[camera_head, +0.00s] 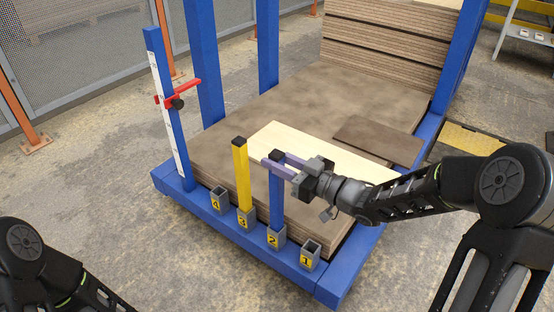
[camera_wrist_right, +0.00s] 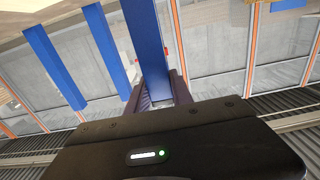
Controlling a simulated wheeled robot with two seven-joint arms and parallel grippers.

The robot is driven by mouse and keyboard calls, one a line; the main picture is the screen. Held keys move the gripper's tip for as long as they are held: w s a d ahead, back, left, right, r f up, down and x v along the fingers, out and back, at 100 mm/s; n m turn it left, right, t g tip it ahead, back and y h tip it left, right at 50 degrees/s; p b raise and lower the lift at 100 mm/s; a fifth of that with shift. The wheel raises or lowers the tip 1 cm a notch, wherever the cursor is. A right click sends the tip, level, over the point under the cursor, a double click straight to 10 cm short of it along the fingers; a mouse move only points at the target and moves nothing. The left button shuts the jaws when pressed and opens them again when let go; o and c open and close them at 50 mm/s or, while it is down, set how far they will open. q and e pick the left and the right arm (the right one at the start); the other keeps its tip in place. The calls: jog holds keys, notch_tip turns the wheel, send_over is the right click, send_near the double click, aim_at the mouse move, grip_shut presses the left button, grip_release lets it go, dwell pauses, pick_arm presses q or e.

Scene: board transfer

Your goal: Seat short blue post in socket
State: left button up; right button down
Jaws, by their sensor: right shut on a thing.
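The short blue post (camera_head: 277,203) stands upright at the socket marked 2 (camera_head: 274,238). Its lower end meets the socket's mouth; I cannot tell how deep it sits. My right gripper (camera_head: 276,163) is shut on the post near its top. In the right wrist view the post (camera_wrist_right: 146,45) runs up from between the fingers (camera_wrist_right: 162,90). A yellow post (camera_head: 242,172) stands upright in the socket marked 3 (camera_head: 246,218). The sockets marked 4 (camera_head: 219,202) and 1 (camera_head: 310,255) are empty. My left gripper is outside the head view; only part of that arm shows.
The sockets line the front edge of a blue frame (camera_head: 338,285). Behind them lie brown boards (camera_head: 300,100) and a pale board (camera_head: 345,158). A tall blue upright with a white scale (camera_head: 168,110) and red stop (camera_head: 178,95) stands left. A board stack (camera_head: 385,45) is at the back.

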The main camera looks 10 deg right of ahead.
jog(key=shift+f+b, duration=0.4)
jog(key=shift+f, duration=0.2)
jog(key=c, duration=1.1)
grip_release()
jog(key=shift+o, duration=0.2)
jog(key=p+v, duration=0.3)
jog(key=v, duration=0.5)
